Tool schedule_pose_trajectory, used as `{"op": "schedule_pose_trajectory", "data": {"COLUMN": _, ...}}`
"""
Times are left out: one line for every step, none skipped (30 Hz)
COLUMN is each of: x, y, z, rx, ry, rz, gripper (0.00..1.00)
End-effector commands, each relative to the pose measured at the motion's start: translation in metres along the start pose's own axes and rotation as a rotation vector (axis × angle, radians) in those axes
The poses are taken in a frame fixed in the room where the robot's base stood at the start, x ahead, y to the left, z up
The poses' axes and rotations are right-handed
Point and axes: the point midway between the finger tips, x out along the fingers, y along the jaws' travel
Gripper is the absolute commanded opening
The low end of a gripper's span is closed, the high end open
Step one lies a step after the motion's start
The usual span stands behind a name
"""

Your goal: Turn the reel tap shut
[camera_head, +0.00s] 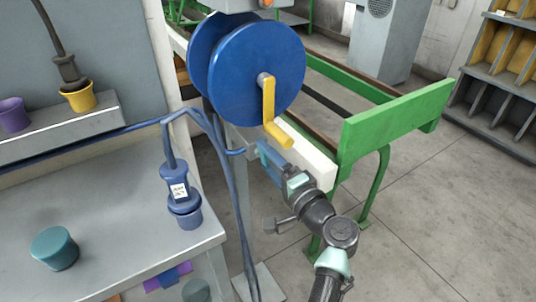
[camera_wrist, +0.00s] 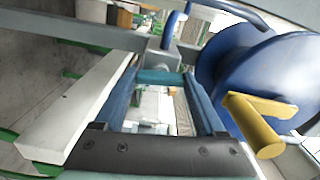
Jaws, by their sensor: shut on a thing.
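The reel tap shows in the wrist view as a grey body with a teal bar handle (camera_wrist: 160,76) lying crosswise between my fingertips. My gripper (camera_wrist: 162,82) has its two blue fingers against the ends of this handle. The tap is mostly hidden there behind the fingers. The reel's yellow crank (camera_head: 269,100) hangs down just above my gripper; it is at the right in the wrist view (camera_wrist: 255,125).
A green-framed bench (camera_head: 395,115) stands right of the reel. A blue hose (camera_head: 225,165) runs down beside the grey post. Floor at right is clear.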

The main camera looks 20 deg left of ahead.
Motion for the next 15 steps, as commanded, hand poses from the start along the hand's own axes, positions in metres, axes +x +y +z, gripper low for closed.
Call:
{"op": "schedule_pose_trajectory", "data": {"x": -0.0003, "y": -0.0004, "z": 0.0002, "rx": 0.028, "ry": -0.001, "rz": 0.002, "gripper": 0.17}}
{"op": "schedule_pose_trajectory", "data": {"x": -0.0003, "y": -0.0004, "z": 0.0002, "rx": 0.044, "ry": -0.001, "rz": 0.002, "gripper": 0.17}}
{"op": "schedule_pose_trajectory", "data": {"x": -0.0004, "y": -0.0003, "z": 0.0002, "rx": 0.061, "ry": -0.001, "rz": 0.002, "gripper": 0.17}}
{"op": "schedule_pose_trajectory", "data": {"x": -0.0004, "y": -0.0002, "z": 0.0002, "rx": 0.074, "ry": -0.001, "rz": 0.002, "gripper": 0.17}}
{"op": "schedule_pose_trajectory", "data": {"x": -0.0004, "y": -0.0001, "z": 0.0001, "rx": 0.086, "ry": 0.0, "rz": 0.002, "gripper": 0.17}}
{"op": "schedule_pose_trajectory", "data": {"x": -0.0005, "y": 0.0001, "z": 0.0001, "rx": 0.099, "ry": 0.0, "rz": 0.002, "gripper": 0.17}}
{"op": "schedule_pose_trajectory", "data": {"x": -0.0005, "y": 0.0002, "z": 0.0, "rx": 0.108, "ry": 0.0, "rz": 0.002, "gripper": 0.17}}
{"op": "schedule_pose_trajectory", "data": {"x": -0.0005, "y": 0.0003, "z": 0.0, "rx": 0.117, "ry": 0.0, "rz": 0.002, "gripper": 0.17}}
{"op": "schedule_pose_trajectory", "data": {"x": -0.0005, "y": 0.0005, "z": 0.0, "rx": 0.127, "ry": 0.0, "rz": 0.002, "gripper": 0.17}}
{"op": "schedule_pose_trajectory", "data": {"x": -0.0006, "y": 0.0006, "z": 0.0, "rx": 0.132, "ry": 0.0, "rz": 0.002, "gripper": 0.17}}
{"op": "schedule_pose_trajectory", "data": {"x": -0.0006, "y": 0.0007, "z": 0.0, "rx": 0.137, "ry": 0.0, "rz": 0.002, "gripper": 0.17}}
{"op": "schedule_pose_trajectory", "data": {"x": -0.0006, "y": 0.0009, "z": -0.0001, "rx": 0.142, "ry": 0.0, "rz": 0.002, "gripper": 0.17}}
{"op": "schedule_pose_trajectory", "data": {"x": -0.0006, "y": 0.001, "z": 0.0, "rx": 0.146, "ry": 0.0, "rz": 0.002, "gripper": 0.17}}
{"op": "schedule_pose_trajectory", "data": {"x": -0.0006, "y": 0.0011, "z": -0.0001, "rx": 0.148, "ry": 0.0, "rz": 0.002, "gripper": 0.17}}
{"op": "schedule_pose_trajectory", "data": {"x": -0.0006, "y": 0.0012, "z": -0.0001, "rx": 0.151, "ry": 0.0, "rz": 0.002, "gripper": 0.17}}
